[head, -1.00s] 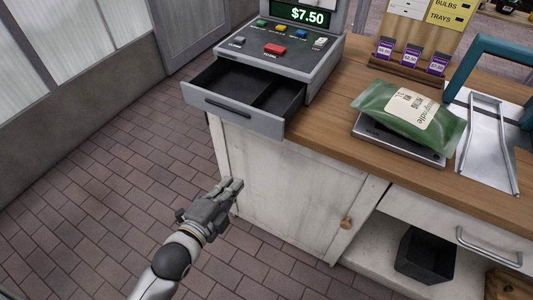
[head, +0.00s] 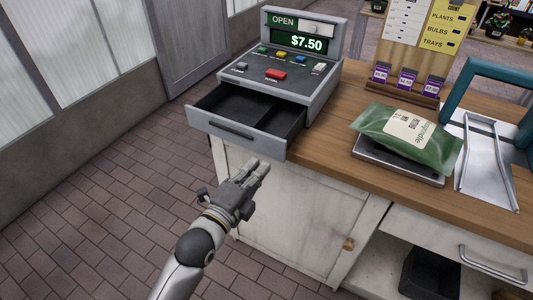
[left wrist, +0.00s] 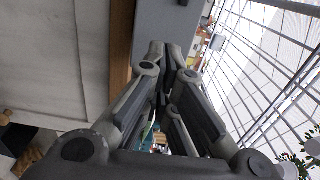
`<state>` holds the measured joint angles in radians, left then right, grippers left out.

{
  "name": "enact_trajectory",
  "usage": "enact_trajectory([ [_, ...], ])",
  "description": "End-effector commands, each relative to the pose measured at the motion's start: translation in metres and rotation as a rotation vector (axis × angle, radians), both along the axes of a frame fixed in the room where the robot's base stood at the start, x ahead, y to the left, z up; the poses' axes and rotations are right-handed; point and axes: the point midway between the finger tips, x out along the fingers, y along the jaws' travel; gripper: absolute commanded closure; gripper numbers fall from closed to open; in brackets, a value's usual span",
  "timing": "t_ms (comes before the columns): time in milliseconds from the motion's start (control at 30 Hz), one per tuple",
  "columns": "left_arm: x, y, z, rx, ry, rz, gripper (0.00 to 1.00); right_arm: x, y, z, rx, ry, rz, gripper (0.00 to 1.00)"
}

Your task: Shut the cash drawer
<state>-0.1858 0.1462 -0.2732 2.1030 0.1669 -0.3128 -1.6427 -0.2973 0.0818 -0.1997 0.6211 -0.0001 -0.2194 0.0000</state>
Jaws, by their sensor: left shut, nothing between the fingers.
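The cash register (head: 285,58) stands at the left end of the wooden counter, its screen reading OPEN and $7.50. Its grey cash drawer (head: 236,131) is pulled out over the counter's edge. The black inside looks empty. My left gripper (head: 258,168) is in front of and below the drawer front in the head view, apart from it. Its fingers are shut with nothing between them. In the left wrist view the closed fingertips (left wrist: 171,50) point toward a grey surface (left wrist: 168,22), probably the drawer. My right gripper is not in view.
A green bag (head: 408,131) lies on a flat scale (head: 398,158) on the counter. Price tags, a sign board and a teal-handled metal item stand farther right. The white cabinet (head: 290,205) is below the counter. The brick floor at left is clear.

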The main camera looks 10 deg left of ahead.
Motion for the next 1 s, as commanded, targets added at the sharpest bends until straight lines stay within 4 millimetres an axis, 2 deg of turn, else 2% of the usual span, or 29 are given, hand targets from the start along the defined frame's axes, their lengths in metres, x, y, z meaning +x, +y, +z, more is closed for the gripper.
enact_trajectory([
  [100,0.020,-0.007,0.002,-0.002,0.000,0.000,1.00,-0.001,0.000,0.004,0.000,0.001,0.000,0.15],
  [300,0.040,-0.015,0.001,-0.002,0.000,-0.001,1.00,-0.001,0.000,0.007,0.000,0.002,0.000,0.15],
  [833,0.048,-0.018,0.000,-0.001,-0.001,-0.001,1.00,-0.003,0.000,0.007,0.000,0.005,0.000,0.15],
  [1000,0.066,-0.024,0.000,-0.001,-0.002,-0.001,1.00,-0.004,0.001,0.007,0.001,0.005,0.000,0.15],
])
